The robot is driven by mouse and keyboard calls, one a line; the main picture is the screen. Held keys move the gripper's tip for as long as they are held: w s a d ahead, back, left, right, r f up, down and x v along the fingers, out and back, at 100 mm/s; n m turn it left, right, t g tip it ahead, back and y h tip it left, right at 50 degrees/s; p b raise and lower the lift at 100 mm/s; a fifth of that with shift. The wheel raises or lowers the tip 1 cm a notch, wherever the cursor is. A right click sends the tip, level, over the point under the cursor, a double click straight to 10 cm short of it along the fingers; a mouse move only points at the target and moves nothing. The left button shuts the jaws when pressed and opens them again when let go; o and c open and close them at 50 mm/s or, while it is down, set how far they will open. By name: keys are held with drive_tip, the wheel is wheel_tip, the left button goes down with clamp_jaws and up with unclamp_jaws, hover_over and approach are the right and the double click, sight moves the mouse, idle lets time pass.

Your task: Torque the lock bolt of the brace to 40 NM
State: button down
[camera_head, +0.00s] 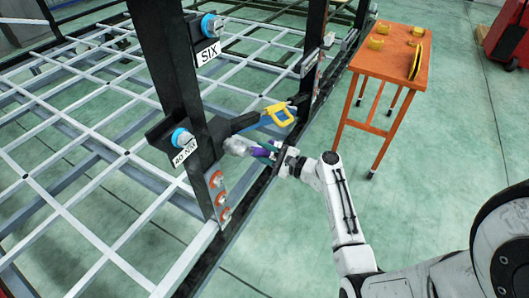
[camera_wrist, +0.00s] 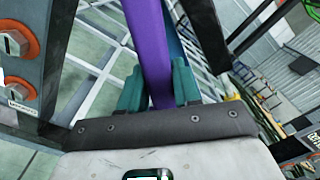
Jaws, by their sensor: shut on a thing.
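A black post (camera_head: 175,75) of the chassis carries a blue-headed bolt (camera_head: 182,138) above a white label reading "40 NM" (camera_head: 185,156). A second blue-headed bolt (camera_head: 209,25) sits higher, by a label "SIX" (camera_head: 208,54). My gripper (camera_head: 264,150) is beside the post, right of the lower bolt. It is shut on a purple bar (camera_wrist: 152,45), which runs between its teal fingers in the wrist view. A grey rounded piece (camera_head: 238,146) lies by the gripper, against the post; I cannot tell whether it belongs to the bar. A yellow-handled piece (camera_head: 279,113) is just above the gripper.
Orange-rimmed bolts (camera_head: 219,197) line a plate below; one also shows in the wrist view (camera_wrist: 15,43). A grey lattice frame (camera_head: 90,130) fills the left. An orange table (camera_head: 390,55) with yellow items stands at the back right. Green floor (camera_head: 430,150) is clear at right.

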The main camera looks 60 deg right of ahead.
drive_tip(key=shift+w+r, duration=0.1)
drive_tip(key=shift+w, duration=0.3)
idle(0.6)
drive_tip(key=c, duration=1.4)
unclamp_jaws()
clamp_jaws()
